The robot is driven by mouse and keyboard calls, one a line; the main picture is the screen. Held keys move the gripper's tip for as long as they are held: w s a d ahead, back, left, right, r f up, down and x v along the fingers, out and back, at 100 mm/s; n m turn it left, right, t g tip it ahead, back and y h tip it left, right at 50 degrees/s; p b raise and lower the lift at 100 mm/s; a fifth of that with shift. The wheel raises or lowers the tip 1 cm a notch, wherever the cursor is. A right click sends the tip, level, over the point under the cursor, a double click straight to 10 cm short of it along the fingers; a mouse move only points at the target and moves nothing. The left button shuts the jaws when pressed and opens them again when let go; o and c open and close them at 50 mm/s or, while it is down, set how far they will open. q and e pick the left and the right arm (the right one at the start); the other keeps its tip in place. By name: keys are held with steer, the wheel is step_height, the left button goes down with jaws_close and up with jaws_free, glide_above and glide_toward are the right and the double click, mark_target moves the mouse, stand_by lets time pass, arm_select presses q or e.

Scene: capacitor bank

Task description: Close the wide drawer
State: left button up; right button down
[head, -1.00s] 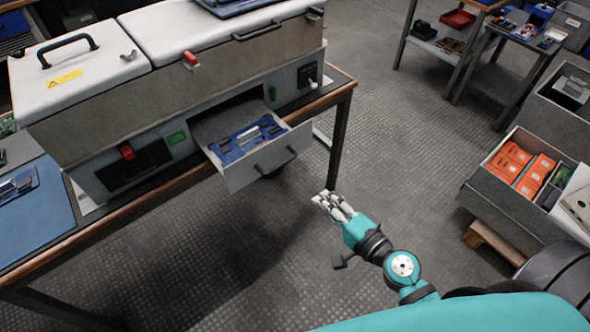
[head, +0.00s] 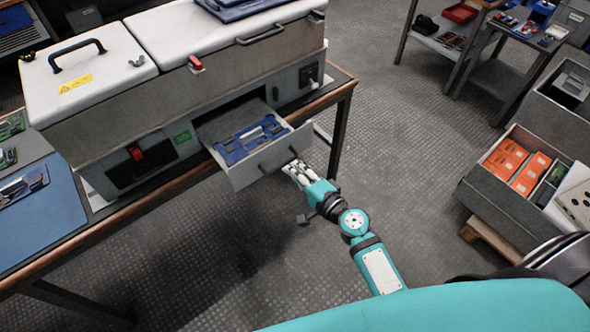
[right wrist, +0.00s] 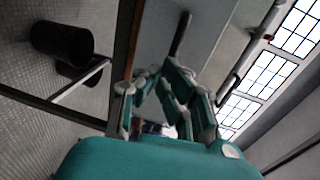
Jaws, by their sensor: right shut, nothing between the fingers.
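The wide drawer (head: 262,166) is pulled out of the grey cabinet under the white-topped machine. It has a grey front with a dark bar handle and holds a blue tray of parts (head: 250,139). My right gripper (head: 291,168) is shut and empty, close to the drawer front near the right part of its handle. I cannot tell whether it touches. In the right wrist view the gripper's fingers (right wrist: 165,100) stand before a grey panel with a dark handle (right wrist: 181,34). My left gripper is not in view.
The workbench edge (head: 340,85) and its leg stand just right of the drawer. Grey bins with orange boxes (head: 506,158) stand on the floor at the right. A shelf table (head: 440,45) is at the back right. The floor between is clear.

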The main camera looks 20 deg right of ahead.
mark_target(249, 130)
steer(key=shift+w, duration=0.1)
